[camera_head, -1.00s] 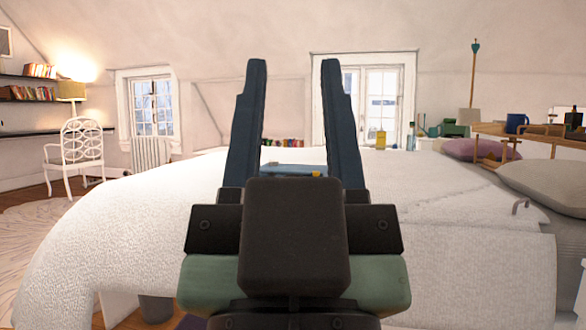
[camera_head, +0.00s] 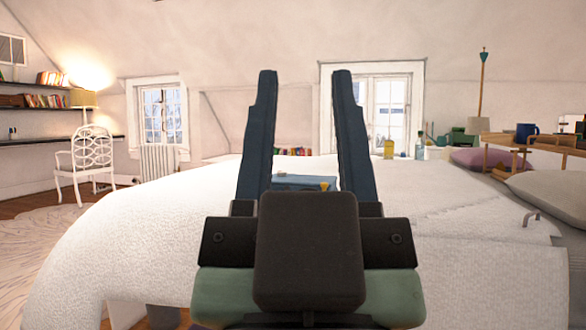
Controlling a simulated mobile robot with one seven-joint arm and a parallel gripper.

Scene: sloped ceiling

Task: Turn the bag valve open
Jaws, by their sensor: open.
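My gripper (camera_head: 306,75) is open, its two dark blue fingers pointing up and away from me with nothing between their tips. Beyond it, seen low between the fingers, a flat blue thing (camera_head: 296,182) lies on the white bed. It has a small yellow piece (camera_head: 325,184) at its right end, which may be the bag and its valve, but I cannot tell. My gripper's body hides its near side. The fingers look apart from it.
The white bed (camera_head: 130,230) fills the middle. At the right are pillows (camera_head: 553,190), a wooden rack (camera_head: 505,152), a blue mug (camera_head: 526,132) and a yellow bottle (camera_head: 389,148). A white chair (camera_head: 88,160) stands far left. The air above the bed is clear.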

